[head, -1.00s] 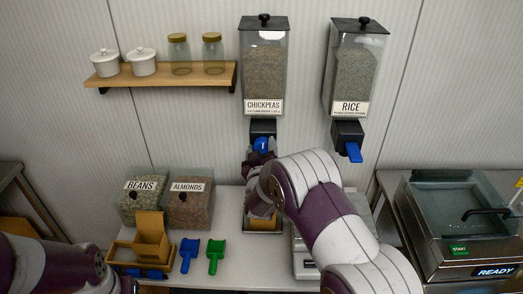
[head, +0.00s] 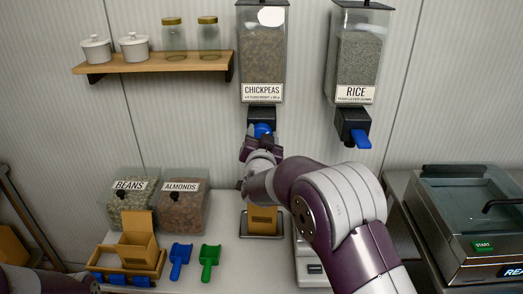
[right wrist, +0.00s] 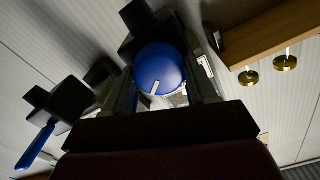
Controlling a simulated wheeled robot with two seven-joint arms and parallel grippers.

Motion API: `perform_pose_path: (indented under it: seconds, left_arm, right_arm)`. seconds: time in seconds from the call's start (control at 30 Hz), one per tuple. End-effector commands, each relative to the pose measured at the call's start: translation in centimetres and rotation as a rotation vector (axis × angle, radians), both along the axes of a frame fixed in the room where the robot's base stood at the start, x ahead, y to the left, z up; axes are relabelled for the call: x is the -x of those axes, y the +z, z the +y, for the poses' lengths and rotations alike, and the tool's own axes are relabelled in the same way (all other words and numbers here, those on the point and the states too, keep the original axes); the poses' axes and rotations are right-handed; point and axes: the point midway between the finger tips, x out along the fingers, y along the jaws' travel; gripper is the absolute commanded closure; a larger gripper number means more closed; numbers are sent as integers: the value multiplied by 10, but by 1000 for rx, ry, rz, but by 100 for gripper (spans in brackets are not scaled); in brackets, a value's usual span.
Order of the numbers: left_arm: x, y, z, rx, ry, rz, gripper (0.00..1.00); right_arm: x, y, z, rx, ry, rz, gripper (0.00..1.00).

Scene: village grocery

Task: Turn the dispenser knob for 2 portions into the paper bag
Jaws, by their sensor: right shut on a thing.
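The chickpeas dispenser (head: 262,60) hangs on the wall, with a round blue knob (head: 263,129) at its black outlet. My right gripper (head: 261,140) is shut on this knob. In the right wrist view the blue knob (right wrist: 159,70) sits between the two fingers, and a white mark on its face points toward the lower left. The brown paper bag (head: 263,219) stands on a tray on the counter below the outlet, partly hidden by my right arm. Whether chickpeas lie in it cannot be seen. My left arm shows at the bottom left, with its gripper out of view.
The rice dispenser (head: 356,60) with its blue lever (head: 361,139) is to the right. Beans (head: 133,199) and almonds (head: 185,205) bins, a blue scoop (head: 180,260) and a green scoop (head: 209,262) are left of the bag. A shelf (head: 155,64) with jars is upper left.

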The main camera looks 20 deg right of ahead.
Motion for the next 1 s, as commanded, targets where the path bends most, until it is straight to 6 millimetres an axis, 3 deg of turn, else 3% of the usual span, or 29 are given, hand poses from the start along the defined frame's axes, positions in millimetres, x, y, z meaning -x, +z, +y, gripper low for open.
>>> perform_pose_path:
  seconds: [0.03, 0.4, 0.7, 1.0]
  left_arm:
    - [0, -15, 0, 0, 0, 0, 63]
    - [0, -63, 0, 0, 0, 0, 63]
    - [0, -87, 0, 0, 0, 0, 63]
    - [0, -96, 0, 0, 0, 0, 63]
  right_arm:
    - [-1, -3, -1, -38, -1, -24, 74]
    - [0, -1, -2, -361, 1, -119, 74]
    - [0, 3, -3, -549, 2, -174, 74]
    - [0, 6, -3, -640, 3, -202, 74]
